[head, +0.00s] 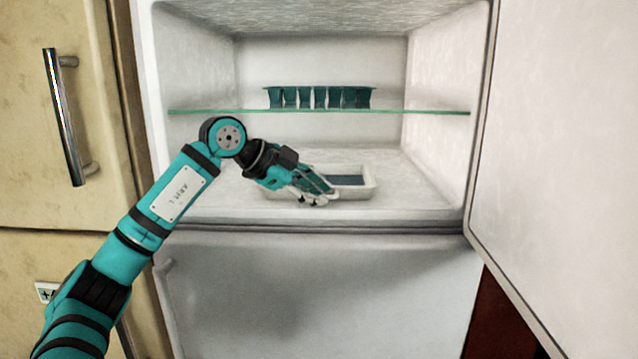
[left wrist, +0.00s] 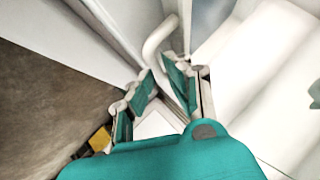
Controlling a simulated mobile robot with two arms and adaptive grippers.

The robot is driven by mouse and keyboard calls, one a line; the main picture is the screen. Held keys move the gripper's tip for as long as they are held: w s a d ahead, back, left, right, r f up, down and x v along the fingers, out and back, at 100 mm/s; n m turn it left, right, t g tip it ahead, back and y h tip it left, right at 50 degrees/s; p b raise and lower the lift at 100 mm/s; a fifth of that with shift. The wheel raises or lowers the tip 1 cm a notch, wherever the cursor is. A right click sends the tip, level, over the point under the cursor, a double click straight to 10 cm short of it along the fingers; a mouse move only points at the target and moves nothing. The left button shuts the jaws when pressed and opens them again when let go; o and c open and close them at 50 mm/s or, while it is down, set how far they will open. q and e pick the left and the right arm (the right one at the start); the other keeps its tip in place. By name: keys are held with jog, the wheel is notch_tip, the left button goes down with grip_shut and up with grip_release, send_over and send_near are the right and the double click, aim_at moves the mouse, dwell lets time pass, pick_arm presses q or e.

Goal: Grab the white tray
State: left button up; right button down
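The white tray (head: 369,189) is a shallow rectangular dish with a dark blue-grey patch inside. It sits on the floor of the open white fridge compartment, below the glass shelf. My left gripper (head: 318,198) reaches in from the left and covers the tray's front left part in the head view. In the left wrist view my left gripper (left wrist: 160,82) has its two fingers apart. The tray's pale rounded rim (left wrist: 158,42) runs down between them, nearer the right finger. Whether a finger touches it cannot be told. My right gripper is in neither view.
A glass shelf (head: 420,111) spans the compartment above the tray and carries a teal ribbed container (head: 320,97). The open fridge door (head: 560,150) stands at the right. A cream cabinet (head: 60,200) with a metal handle is at the left. The compartment floor right of the tray is clear.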

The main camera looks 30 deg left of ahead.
pick_arm(q)
jog(key=shift+x, duration=0.75)
grip_shut()
jog(key=shift+r, duration=0.2)
